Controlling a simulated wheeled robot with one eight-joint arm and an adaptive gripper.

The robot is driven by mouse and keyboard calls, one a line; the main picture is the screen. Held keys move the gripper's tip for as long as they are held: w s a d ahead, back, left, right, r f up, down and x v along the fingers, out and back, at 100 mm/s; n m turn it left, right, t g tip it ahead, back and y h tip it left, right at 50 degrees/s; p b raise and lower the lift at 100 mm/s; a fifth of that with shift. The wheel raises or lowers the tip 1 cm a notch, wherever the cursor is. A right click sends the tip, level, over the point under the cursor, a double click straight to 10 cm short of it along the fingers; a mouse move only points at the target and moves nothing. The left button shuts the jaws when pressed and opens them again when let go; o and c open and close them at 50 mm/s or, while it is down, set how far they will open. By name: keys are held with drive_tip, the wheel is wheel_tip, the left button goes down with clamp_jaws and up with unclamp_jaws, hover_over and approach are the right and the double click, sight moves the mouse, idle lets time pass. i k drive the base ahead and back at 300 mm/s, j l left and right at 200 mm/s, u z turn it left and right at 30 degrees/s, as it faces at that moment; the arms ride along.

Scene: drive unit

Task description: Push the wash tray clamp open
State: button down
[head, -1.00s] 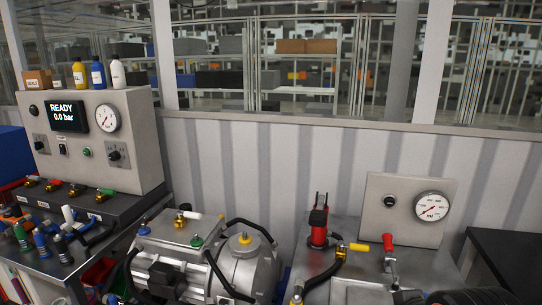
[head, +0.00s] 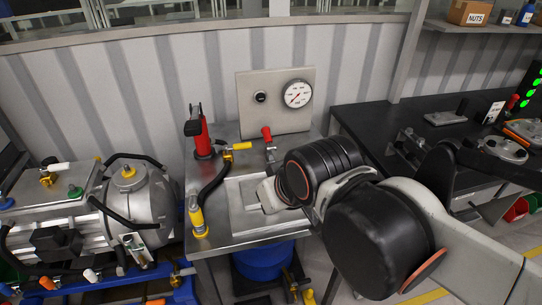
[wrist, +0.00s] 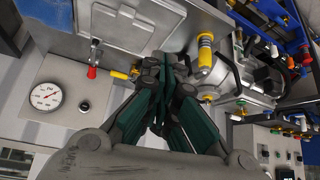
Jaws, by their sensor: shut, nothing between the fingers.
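The steel wash tray (head: 238,218) is set in the bench top in the head view. Its flat panel also shows at the top of the wrist view (wrist: 130,22). A small metal clamp with a red handle (head: 267,133) stands at the tray's back edge, and I take it to be the tray clamp. It shows left of my gripper in the wrist view (wrist: 92,72). My gripper (wrist: 165,65) is shut and empty, its dark green fingers together, apart from the clamp. In the head view my arm hides the gripper's fingers and the tray's right part.
A red upright device (head: 202,138) and a yellow-handled valve (head: 238,146) stand left of the clamp. A gauge panel (head: 275,100) rises behind it. A black hose (head: 213,185) runs along the tray's left side. A motor unit (head: 130,200) is at left, a dark bench (head: 375,130) at right.

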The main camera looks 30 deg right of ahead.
sight(265, 131)
drive_tip(key=i+l, duration=0.1)
drive_tip(key=l, duration=1.05)
drive_tip(key=i+l+z, duration=0.1)
drive_tip(key=l, duration=0.5)
drive_tip(key=i, duration=0.05)
